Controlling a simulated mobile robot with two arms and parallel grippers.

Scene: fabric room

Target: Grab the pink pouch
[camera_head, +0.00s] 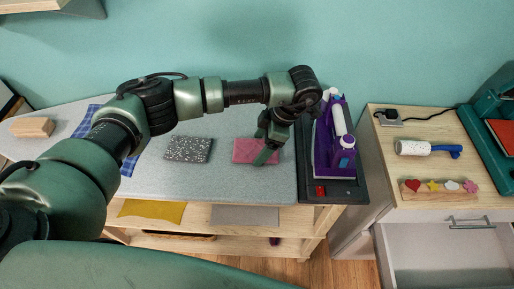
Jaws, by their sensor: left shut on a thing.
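The pink pouch (244,150) lies on the grey top of the ironing table (215,182), right of the middle. My left arm comes in from the left and bends down over it. My left gripper (266,157) is shut on the right part of the pouch, which its fingers partly hide. The pouch looks flat and at the height of the tabletop. My right gripper is not in view.
A speckled grey pouch (187,150) lies to the left. A blue checked cloth (130,166) lies partly behind my arm. An open drawer (440,255) is at the lower right.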

